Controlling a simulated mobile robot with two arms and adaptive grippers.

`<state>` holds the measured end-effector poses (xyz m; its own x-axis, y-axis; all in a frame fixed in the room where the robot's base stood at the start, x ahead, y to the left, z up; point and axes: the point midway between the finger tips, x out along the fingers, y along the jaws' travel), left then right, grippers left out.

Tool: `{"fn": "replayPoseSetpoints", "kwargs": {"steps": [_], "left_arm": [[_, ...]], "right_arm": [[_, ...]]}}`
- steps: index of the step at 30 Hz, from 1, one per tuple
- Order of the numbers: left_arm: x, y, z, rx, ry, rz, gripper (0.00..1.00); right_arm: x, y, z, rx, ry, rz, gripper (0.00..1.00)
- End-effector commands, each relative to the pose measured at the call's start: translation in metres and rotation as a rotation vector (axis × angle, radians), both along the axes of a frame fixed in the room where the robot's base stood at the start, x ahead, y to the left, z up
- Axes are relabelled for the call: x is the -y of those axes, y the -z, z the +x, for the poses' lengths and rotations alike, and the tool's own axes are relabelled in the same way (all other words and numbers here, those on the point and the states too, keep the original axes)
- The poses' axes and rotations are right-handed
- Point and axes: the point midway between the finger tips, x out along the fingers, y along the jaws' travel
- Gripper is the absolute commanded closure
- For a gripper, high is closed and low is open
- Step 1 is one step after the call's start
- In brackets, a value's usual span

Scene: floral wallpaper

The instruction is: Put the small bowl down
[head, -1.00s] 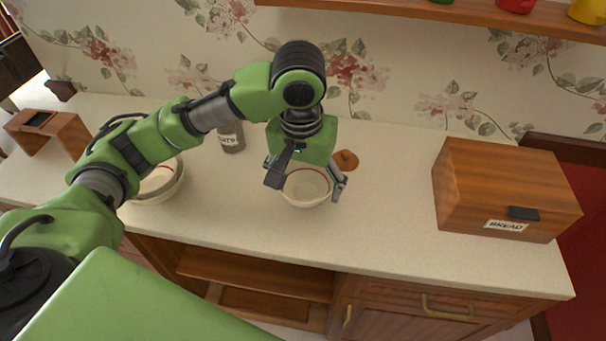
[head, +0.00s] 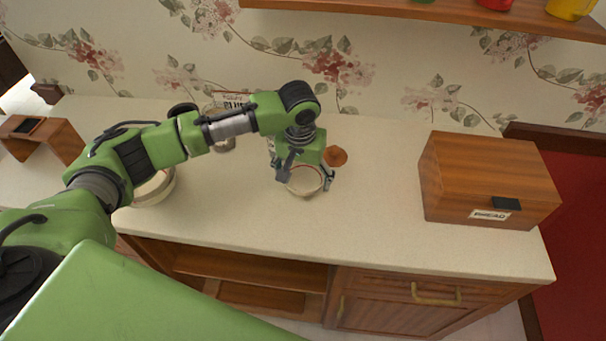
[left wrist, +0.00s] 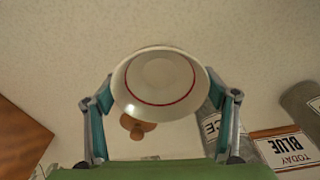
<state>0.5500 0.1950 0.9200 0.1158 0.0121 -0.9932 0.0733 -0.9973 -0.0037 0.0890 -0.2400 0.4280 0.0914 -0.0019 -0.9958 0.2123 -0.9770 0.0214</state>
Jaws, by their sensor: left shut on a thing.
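The small bowl (head: 304,181) is cream with a red line inside its rim. It is at the middle of the counter in the head view, and its open side shows in the left wrist view (left wrist: 160,82). My left gripper (head: 306,184) is shut on the bowl, with one finger at each side of the rim (left wrist: 160,100). The bowl is at or very near the counter top; I cannot tell whether its base touches. My right gripper is not in view.
A wooden bread box (head: 485,180) stands at the right of the counter (head: 380,225). A larger bowl (head: 155,190) stands at the left, partly behind my arm. A small brown object (head: 335,156) lies just behind the small bowl. The counter between bowl and bread box is clear.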

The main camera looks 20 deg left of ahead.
Motion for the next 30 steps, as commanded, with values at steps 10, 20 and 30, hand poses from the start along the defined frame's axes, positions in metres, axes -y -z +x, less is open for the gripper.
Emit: {"fn": "replayPoseSetpoints", "kwargs": {"steps": [10, 20, 30], "left_arm": [[0.0, 0.002, 0.0, 0.001, 0.0, -0.001, 0.1], [0.0, 0.002, 0.0, 0.001, 0.0, -0.001, 0.06], [0.001, -0.039, -0.003, 0.006, 0.001, -0.002, 0.06]], "right_arm": [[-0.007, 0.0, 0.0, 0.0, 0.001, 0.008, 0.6], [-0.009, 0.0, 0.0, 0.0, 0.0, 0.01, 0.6], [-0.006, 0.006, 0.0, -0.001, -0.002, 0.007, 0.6]]}}
